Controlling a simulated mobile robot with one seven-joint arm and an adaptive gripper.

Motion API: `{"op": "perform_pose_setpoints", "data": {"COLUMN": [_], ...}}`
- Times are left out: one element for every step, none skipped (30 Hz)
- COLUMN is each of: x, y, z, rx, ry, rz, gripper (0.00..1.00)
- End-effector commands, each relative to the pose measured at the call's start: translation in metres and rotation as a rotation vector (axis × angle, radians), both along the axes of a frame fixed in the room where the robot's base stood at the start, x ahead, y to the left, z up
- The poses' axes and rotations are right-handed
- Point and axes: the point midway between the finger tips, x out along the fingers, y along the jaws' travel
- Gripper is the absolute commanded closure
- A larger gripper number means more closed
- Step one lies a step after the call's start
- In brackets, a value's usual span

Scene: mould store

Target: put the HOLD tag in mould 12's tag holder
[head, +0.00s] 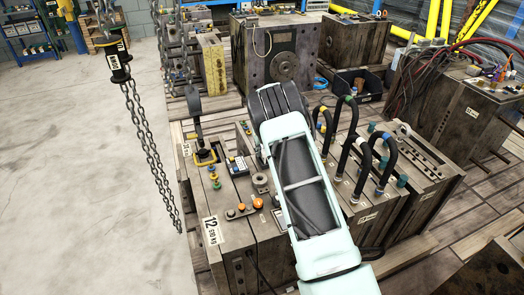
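Mould 12 (228,203) is a worn grey steel block at lower middle, with a white plate reading 12 (212,230) on its near left edge. On its top lie a small yellow-edged piece (205,158) and a small white-and-dark plate (238,166). I cannot tell whether either is the HOLD tag or the tag holder. My pale arm crosses the mould from the bottom and hides part of its right side. My gripper does not show, so what it holds cannot be seen.
Chains with a black block marked DOWN (120,68) hang left of mould 12. Black hoses (343,140) arch up on the right. More moulds (283,55) stand behind, and a hose-covered one (470,95) stands at right. The concrete floor (75,170) at left is clear.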

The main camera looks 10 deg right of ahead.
Motion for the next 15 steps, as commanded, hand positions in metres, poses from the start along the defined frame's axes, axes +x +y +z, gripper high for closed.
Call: {"op": "perform_pose_setpoints", "data": {"x": [0.0,0.0,0.0,0.0,0.0,0.0001,0.0001,0.0001,0.0,0.0,0.0,-0.0002,-0.0002,-0.0003,-0.0006], "y": [0.0,0.0,0.0,0.0,0.0,0.0,0.0,0.0,0.0,0.0,0.0,0.0,0.0001,-0.0001,-0.0001], "z": [0.0002,0.0002,0.0002,0.0002,0.0002,0.0001,0.0001,0.0001,0.0001,0.0001,0.0001,-0.0001,0.0001,0.0005,0.0017], "rx": [0.0,0.0,0.0,0.0,0.0,0.0,0.0,0.0,0.0,0.0,0.0,0.0,0.0,0.0,0.0], "ry": [0.0,0.0,0.0,0.0,0.0,0.0,0.0,0.0,0.0,0.0,0.0,0.0,0.0,0.0,0.0], "rz": [0.0,0.0,0.0,0.0,0.0,0.0,0.0,0.0,0.0,0.0,0.0,0.0,0.0,0.0,0.0], "gripper": [0.83,0.79,0.75,0.72,0.68,0.67,0.67,0.67,0.67,0.67,0.67,0.67,0.67,0.67,0.67]}}
